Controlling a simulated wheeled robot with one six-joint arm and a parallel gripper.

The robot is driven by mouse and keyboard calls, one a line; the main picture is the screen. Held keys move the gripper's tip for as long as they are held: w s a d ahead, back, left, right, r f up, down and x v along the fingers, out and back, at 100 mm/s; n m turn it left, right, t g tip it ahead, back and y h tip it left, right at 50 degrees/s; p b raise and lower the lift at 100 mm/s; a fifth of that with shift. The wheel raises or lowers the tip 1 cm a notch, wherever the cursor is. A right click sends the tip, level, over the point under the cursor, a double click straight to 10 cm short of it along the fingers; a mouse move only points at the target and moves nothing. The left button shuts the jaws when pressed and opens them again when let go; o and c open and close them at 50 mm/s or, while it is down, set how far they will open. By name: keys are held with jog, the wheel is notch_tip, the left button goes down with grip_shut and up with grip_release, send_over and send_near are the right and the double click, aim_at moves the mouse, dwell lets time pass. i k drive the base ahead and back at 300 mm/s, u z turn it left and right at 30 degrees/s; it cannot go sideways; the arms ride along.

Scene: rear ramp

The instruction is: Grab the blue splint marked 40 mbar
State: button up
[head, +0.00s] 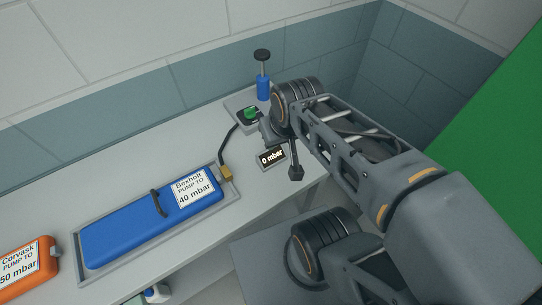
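The blue splint (130,232) lies flat in a shallow grey tray (86,270) on the counter. Its white label reads "Bexholt PUMP TO 40 mbar". A black strap or handle (158,203) arches over its middle. A brass-coloured fitting (226,173) at its right end joins a dark hose (222,146) that runs up to the pump station. My gripper (296,173) is to the right of the splint, beside the small display, and apart from the splint. Its fingers are small and dark, and I cannot tell whether they are open.
A blue hand pump (263,88) with a black knob stands at the back, near a green knob (250,113). A display (271,158) reads "0 mbar". An orange splint (28,268) labelled Corvask lies at the left. The tiled wall bounds the counter behind.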

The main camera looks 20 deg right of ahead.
aim_at(110, 237)
jog(key=z, duration=0.05)
jog(key=k, duration=0.45)
jog(key=u, duration=0.35)
jog(key=i, duration=0.25)
jog(key=u, duration=1.1)
jog(key=k, duration=0.5)
jog(key=u, duration=1.4)
jog(key=i, duration=0.5)
